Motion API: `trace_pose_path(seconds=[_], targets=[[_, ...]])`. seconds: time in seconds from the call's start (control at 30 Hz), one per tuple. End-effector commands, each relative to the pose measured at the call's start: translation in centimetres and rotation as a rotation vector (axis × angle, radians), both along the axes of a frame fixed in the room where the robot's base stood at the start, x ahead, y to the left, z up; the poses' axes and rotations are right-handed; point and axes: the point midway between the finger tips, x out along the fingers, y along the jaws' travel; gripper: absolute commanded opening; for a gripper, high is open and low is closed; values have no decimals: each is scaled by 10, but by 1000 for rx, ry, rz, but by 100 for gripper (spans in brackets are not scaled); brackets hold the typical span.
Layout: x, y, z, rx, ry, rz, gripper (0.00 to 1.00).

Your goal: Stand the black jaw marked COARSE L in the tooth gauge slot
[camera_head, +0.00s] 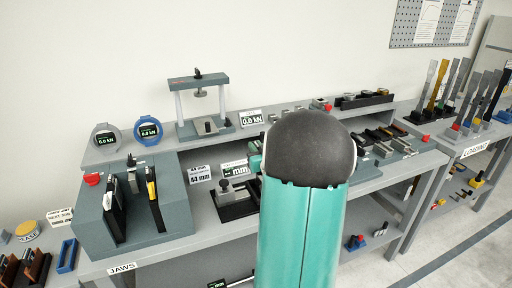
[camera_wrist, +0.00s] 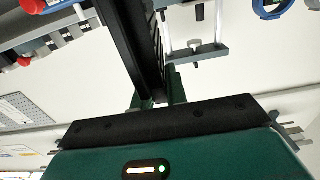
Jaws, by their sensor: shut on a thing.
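In the wrist view my gripper (camera_wrist: 156,92) is shut on a long black jaw (camera_wrist: 128,42), which stretches from the fingers up past the top edge. A ridged, tooth-like strip shows along the jaw's right side. No marking on it is readable. In the head view my teal arm with its dark round joint fills the middle and hides the gripper and the held jaw. I cannot tell for sure which fixture is the tooth gauge. A small dark fixture with a grey block (camera_head: 232,190) stands beside the 44 mm signs, partly behind my arm.
A large grey block (camera_head: 95,228) at left holds upright black plates. A grey press frame (camera_head: 203,100) and two round gauges stand on the rear shelf. Metal parts crowd the bench right of my arm. A blue slotted tray (camera_head: 67,256) lies at the lower left.

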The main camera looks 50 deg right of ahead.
Motion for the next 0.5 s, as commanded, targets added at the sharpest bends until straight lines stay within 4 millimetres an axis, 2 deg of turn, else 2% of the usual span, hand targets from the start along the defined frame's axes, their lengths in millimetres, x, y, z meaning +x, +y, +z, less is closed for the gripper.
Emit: trace_pose_path(seconds=[0.13,0.5], targets=[[-1,1,3,-5,-4,2,0],[-1,1,-24,-2,-3,2,0]])
